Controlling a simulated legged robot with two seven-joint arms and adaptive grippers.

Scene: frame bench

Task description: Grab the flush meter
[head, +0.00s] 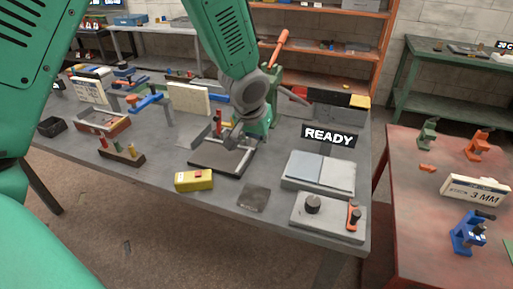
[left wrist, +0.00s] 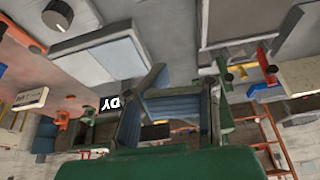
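A yellow box-shaped device with a small red mark and a pale panel (head: 194,180), which looks like the flush meter, lies near the front edge of the grey bench (head: 120,165). My left gripper (head: 230,138) hangs above the bench, behind and to the right of the yellow device, apart from it. In the left wrist view its fingers (left wrist: 180,100) look spread, with nothing clearly held. I cannot make out the yellow device in the left wrist view. My right gripper is in neither view.
A dark-framed tray (head: 222,162) lies below my gripper. A dark square plate (head: 254,198) lies right of the yellow device. A pale two-part block (head: 318,172), a knobbed block (head: 328,216) and a READY sign (head: 329,136) stand at right. A green press with orange handle (head: 279,48) stands behind.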

